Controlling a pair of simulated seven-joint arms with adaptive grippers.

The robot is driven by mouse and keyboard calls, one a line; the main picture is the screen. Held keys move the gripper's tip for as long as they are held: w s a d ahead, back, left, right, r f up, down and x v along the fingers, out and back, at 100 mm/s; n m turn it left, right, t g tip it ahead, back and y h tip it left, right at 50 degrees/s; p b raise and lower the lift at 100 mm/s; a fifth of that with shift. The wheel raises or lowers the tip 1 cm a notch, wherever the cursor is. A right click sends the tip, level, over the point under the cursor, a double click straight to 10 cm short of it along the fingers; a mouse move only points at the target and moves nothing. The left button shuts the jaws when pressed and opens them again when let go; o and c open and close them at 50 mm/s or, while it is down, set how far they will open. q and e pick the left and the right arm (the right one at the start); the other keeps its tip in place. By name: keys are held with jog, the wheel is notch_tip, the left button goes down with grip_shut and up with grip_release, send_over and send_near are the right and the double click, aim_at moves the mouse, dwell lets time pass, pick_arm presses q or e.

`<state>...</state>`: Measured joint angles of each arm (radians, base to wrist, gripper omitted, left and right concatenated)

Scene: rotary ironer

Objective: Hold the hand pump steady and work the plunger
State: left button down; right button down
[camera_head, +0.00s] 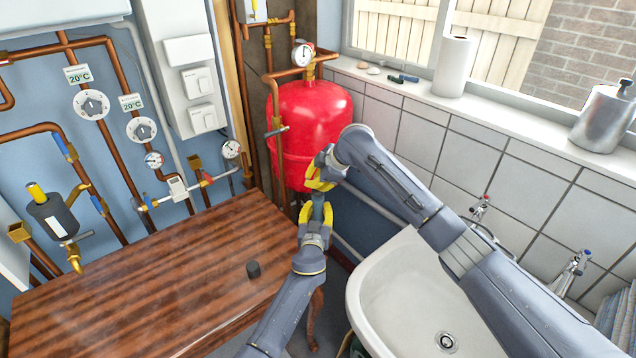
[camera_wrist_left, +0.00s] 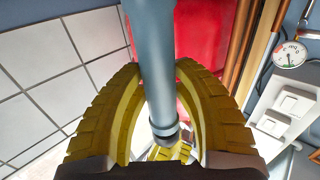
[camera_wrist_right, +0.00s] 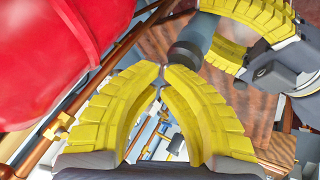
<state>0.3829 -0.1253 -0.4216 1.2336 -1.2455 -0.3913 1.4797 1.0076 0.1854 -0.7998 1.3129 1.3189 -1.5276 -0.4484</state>
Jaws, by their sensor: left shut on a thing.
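The hand pump is a slim blue-grey cylinder (camera_head: 318,208) in front of the red tank. My left gripper (camera_head: 317,213) is shut around its body. In the left wrist view the pump (camera_wrist_left: 155,60) runs between the curved yellow fingers, with a dark ring near its lower end. My right gripper (camera_head: 320,178) is just above the left one in the head view. In the right wrist view its fingertips (camera_wrist_right: 164,74) come together close to the pump's dark end (camera_wrist_right: 185,54). I see nothing clearly held between them. No plunger handle can be made out.
The red tank (camera_head: 312,120) stands close behind both grippers. A white sink (camera_head: 400,285) is at the lower right, under my right arm. Copper pipes and gauges cover the left wall.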

dwell(0.6)
jog(key=shift+r, duration=2)
jog(key=shift+r, duration=0.15)
jog(key=shift+s+r, duration=0.1)
jog(key=shift+r, duration=2.25)
jog(key=c, duration=2.1)
grip_release()
notch_tip(320, 180, up, 2)
jog(key=shift+s+a+r, duration=0.1)
jog(key=shift+s+r, duration=0.05)
jog(key=shift+r, duration=0.05)
grip_shut()
jog(key=shift+s+r, duration=0.1)
jog(key=shift+r, duration=0.6)
